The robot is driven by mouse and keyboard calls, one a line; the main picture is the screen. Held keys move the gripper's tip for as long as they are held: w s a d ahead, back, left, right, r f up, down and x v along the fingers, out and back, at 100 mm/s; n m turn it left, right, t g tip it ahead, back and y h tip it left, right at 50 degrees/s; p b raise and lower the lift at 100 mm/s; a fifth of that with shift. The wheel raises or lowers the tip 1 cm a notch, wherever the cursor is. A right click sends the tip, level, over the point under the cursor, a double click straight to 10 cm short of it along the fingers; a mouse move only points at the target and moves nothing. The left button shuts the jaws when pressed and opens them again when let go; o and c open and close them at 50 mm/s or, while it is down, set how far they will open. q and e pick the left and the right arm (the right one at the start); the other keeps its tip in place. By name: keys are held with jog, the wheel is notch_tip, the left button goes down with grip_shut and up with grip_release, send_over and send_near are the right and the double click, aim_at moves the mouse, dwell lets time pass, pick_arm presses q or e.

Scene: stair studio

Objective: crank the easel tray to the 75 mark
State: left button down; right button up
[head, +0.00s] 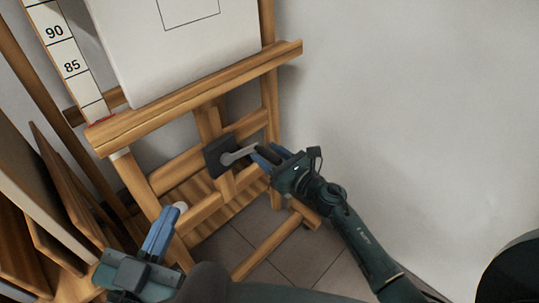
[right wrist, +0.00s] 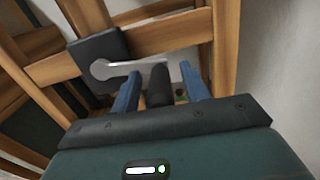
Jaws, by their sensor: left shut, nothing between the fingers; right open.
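The wooden easel tray (head: 195,95) slopes across the head view with a white canvas (head: 195,45) on it. The crank has a dark box (head: 217,157), a silver arm (head: 238,155) pointing right, and a black handle (right wrist: 158,88). My right gripper (head: 264,156) is open, with its blue fingers on either side of the handle in the right wrist view (right wrist: 160,90). My left gripper (head: 175,211) is shut and empty, below the tray at lower left.
Easel legs and crossbars (head: 205,210) surround the crank. Wooden panels (head: 50,195) lean at the far left, near my left gripper. A bare pale wall (head: 410,100) stands to the right. Grey tiled floor (head: 310,255) shows below the easel.

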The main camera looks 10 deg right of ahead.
grip_shut()
dwell(0.5)
